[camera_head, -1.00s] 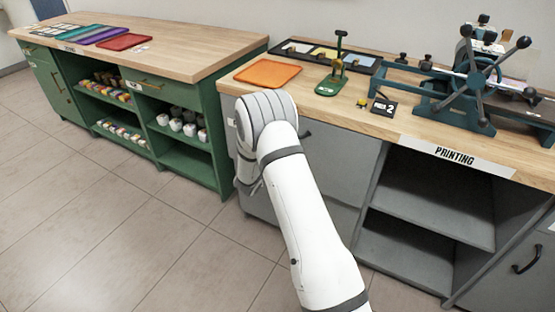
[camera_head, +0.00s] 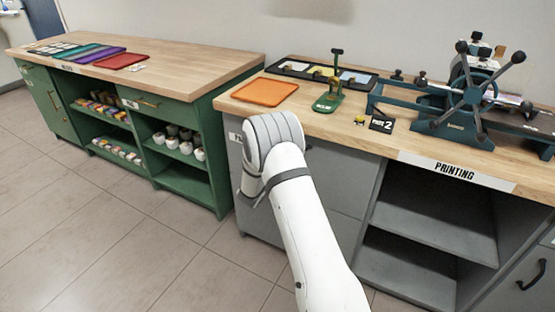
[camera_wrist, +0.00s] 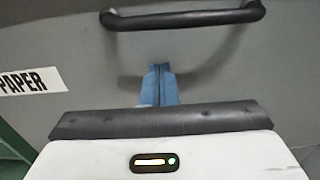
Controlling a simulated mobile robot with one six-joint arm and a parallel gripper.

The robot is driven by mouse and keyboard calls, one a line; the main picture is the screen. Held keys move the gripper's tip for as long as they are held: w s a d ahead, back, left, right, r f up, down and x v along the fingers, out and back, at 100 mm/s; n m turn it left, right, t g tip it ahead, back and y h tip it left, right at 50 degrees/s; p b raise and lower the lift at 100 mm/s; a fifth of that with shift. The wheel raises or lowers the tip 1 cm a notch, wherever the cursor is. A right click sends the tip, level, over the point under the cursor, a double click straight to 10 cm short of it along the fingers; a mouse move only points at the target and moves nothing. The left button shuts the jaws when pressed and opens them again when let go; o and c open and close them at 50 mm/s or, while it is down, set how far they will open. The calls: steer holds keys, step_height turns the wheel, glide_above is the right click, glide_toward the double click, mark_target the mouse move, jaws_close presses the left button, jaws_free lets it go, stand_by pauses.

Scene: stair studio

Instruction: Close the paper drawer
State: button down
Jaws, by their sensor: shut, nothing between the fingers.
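The paper drawer (camera_wrist: 225,75) fills the wrist view as a grey front with a black bar handle (camera_wrist: 185,18) and a white PAPER label (camera_wrist: 30,80) at left. My gripper (camera_wrist: 158,70) has its blue fingers together, pointing at the drawer front below the handle. Nothing is between them; I cannot tell whether the tips touch the front. In the head view the drawer front (camera_head: 335,160) lies under the worktop, partly behind my white arm, which hides the gripper and the handle. Any gap at the drawer's edge cannot be made out.
The grey PRINTING bench (camera_head: 455,167) has open shelves (camera_head: 430,225) right of the drawer. On top are an orange tray (camera_head: 265,92), a green stand (camera_head: 332,90) and a wheeled press (camera_head: 460,100). A green cabinet (camera_head: 205,125) stands at left. The tiled floor (camera_head: 100,230) in front is clear.

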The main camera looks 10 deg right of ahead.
steer(key=v, duration=1.4)
steer(key=s+d+r+m+g+p, duration=0.4)
steer(key=s+d+r+m+g, duration=0.25)
steer(key=s+r, duration=0.25)
steer(key=s+d+r+m+g+p, duration=0.4)
steer(key=s+d+r+m+g, duration=0.2)
steer(key=s+r+m, duration=0.3)
steer(key=s+a+r+m+y+p, duration=0.4)
steer(key=s+r+m+y, duration=0.2)
steer(key=s+r, duration=0.1)
steer(key=s+a+r+m+t+y+p, duration=0.1)
steer(key=s+a+r+m+y+p, duration=0.4)
steer(key=s, duration=0.5)
step_height(320, 180, up, 2)
steer(key=shift+s+a+r+m+y, duration=0.15)
steer(key=shift+a+r+m+y, duration=0.2)
steer(key=shift+m, duration=0.3)
steer(key=shift+d+f+t, duration=0.15)
steer(key=shift+t, duration=0.1)
